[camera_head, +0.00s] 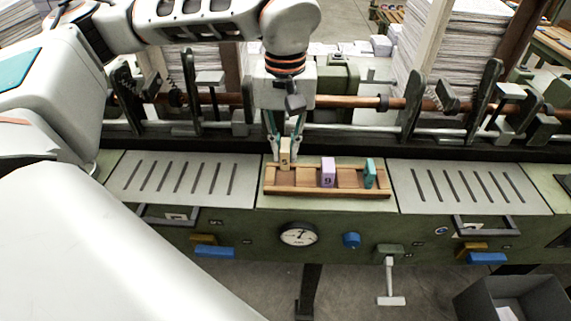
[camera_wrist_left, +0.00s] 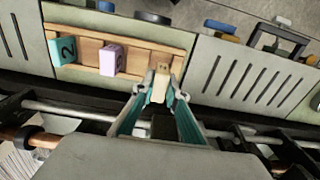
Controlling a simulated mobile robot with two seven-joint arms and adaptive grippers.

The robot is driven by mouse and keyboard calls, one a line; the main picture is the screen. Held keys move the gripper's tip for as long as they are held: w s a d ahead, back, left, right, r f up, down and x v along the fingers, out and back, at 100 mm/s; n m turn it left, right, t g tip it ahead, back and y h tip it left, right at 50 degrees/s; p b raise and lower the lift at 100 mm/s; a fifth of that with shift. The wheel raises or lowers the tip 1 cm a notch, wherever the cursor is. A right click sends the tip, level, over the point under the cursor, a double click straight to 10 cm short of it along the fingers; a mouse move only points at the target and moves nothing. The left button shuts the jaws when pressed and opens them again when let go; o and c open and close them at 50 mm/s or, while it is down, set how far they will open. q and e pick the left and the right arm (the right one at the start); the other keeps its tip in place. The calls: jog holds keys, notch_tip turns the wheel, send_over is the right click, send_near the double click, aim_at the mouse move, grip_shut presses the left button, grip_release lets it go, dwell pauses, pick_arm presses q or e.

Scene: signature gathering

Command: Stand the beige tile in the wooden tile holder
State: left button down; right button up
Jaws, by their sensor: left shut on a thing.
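The beige tile (camera_head: 285,153) is upright between the fingertips of my left gripper (camera_head: 285,150), at the left end of the wooden tile holder (camera_head: 345,192). The left gripper is shut on it, and the tile also shows between the fingers in the left wrist view (camera_wrist_left: 160,84). I cannot tell whether the tile's base touches the holder floor. A purple tile (camera_head: 328,172) stands near the holder's middle and a teal tile (camera_head: 369,173) stands toward its right end. My right gripper is not in view.
The holder sits on a green machine top between two slotted grey plates (camera_head: 185,178) and (camera_head: 465,188). Behind it runs a copper-coloured roller bar (camera_head: 345,102) with dark brackets. A gauge (camera_head: 299,234) and knobs are on the front face. Paper stacks (camera_head: 455,50) stand behind.

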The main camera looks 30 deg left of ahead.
aim_at(285, 165)
pick_arm(q)
notch_tip(285, 165, down, 4)
jog(key=shift+f, duration=0.35)
jog(key=shift+f, duration=0.15)
jog(key=c, duration=2)
grip_release()
